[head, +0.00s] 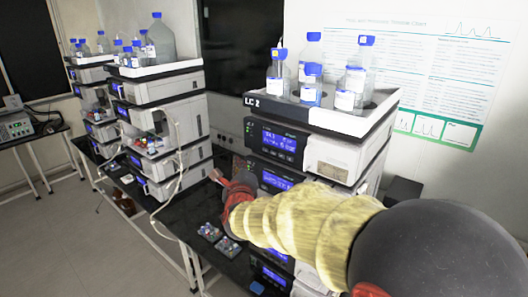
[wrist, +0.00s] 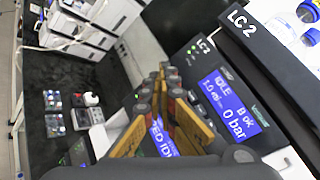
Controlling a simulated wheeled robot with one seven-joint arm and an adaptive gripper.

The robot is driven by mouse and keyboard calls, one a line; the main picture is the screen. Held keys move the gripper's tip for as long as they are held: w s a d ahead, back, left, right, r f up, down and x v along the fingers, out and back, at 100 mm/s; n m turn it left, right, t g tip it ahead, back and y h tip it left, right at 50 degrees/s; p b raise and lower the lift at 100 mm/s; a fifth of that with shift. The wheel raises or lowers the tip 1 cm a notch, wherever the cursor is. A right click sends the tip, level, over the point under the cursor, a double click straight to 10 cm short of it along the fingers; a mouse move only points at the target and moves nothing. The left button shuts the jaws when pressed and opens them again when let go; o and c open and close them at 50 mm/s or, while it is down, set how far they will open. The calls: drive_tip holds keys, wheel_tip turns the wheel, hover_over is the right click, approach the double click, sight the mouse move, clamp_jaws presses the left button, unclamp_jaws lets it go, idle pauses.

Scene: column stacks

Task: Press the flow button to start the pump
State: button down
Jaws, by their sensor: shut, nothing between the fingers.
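The LC 2 column stack (head: 318,118) stands right of centre in the head view. Its upper module has a lit blue display (head: 284,139). In the wrist view a display (wrist: 230,106) reads IDLE and 0 bar, beside small green lights (wrist: 196,50). A second display (wrist: 160,139) is partly hidden behind my fingers. My gripper (head: 216,177) is shut and empty, in front of the stack's left side. In the wrist view its fingertips (wrist: 160,72) are together, pointing up the picture. I cannot make out which button is the flow button, and contact is not visible.
Bottles with blue caps (head: 312,80) stand in the tray (head: 262,101) on top of the stack. Two small vial racks (head: 218,237) lie on the black bench. Other instrument stacks (head: 160,95) stand to the left. A wall chart (head: 440,80) hangs behind.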

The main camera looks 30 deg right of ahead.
sight(266, 150)
drive_tip(key=shift+d, duration=0.2)
drive_tip(key=w+d+b, duration=0.1)
drive_tip(key=w+d, duration=0.2)
drive_tip(key=d, duration=0.5)
drive_tip(key=shift+b, duration=0.3)
drive_tip(key=shift+w+d+f+b, duration=0.15)
drive_tip(key=shift+d+b, duration=0.15)
drive_tip(key=shift+b, duration=0.55)
idle(0.9)
drive_tip(key=shift+d, duration=0.1)
